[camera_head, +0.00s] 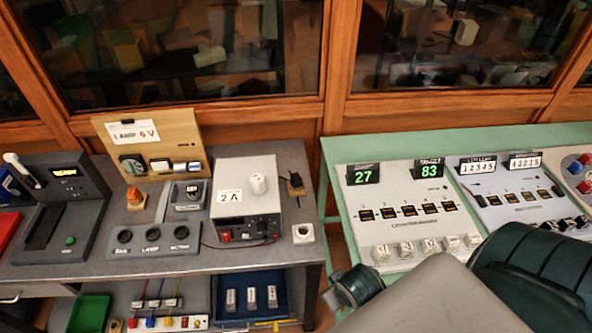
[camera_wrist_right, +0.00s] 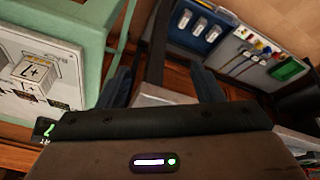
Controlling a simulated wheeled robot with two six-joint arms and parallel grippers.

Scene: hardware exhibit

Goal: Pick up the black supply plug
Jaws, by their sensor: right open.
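The black supply plug (camera_head: 295,184) appears to be the small dark piece on the grey bench, right of the white 2A supply box (camera_head: 246,196) in the head view. A thin dark cord seems to rise from it. A white socket block (camera_head: 303,233) with a dark centre sits in front of it, near the bench's right edge. In the right wrist view my right gripper (camera_wrist_right: 163,84) is open, with nothing seen between its fingers. The plug does not show there. My left gripper is out of view.
The green table (camera_head: 330,152) with counter panels stands right of a narrow gap. A low shelf under the grey bench holds a blue tray (camera_head: 228,318) and a green tray (camera_head: 90,313). A tan lamp board (camera_head: 181,130) and glass cabinets stand behind.

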